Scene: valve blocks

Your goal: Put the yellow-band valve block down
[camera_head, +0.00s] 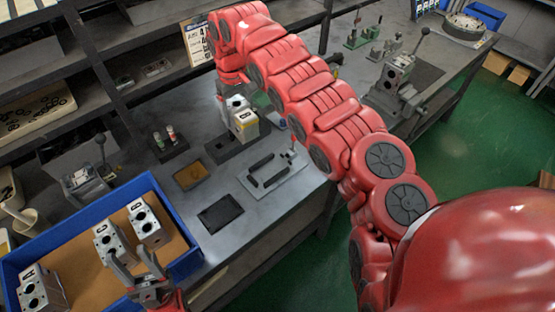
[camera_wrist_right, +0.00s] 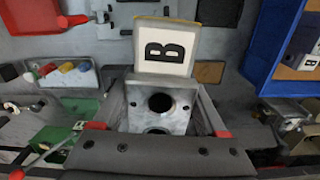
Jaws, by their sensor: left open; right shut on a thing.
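The yellow-band valve block (camera_head: 244,126) is a grey metal block with a white label and a yellowish edge, over a dark plate (camera_head: 224,149) on the bench. My right gripper (camera_head: 232,88) reaches it from above and is shut on it. In the right wrist view the block (camera_wrist_right: 160,108) shows its bores between the fingers, with its label "B" facing up the picture. I cannot tell whether its underside touches the plate. My left gripper (camera_head: 138,264) is open and empty over the blue crate (camera_head: 180,226), close to another valve block (camera_head: 109,240).
More valve blocks (camera_head: 147,222) lie in the crate. On the bench are a black tray (camera_head: 220,213), a brown tray (camera_head: 189,174), a light plate with black bars (camera_head: 270,178) and a small dark stand (camera_head: 167,147). A lever fixture (camera_head: 393,82) stands at the right.

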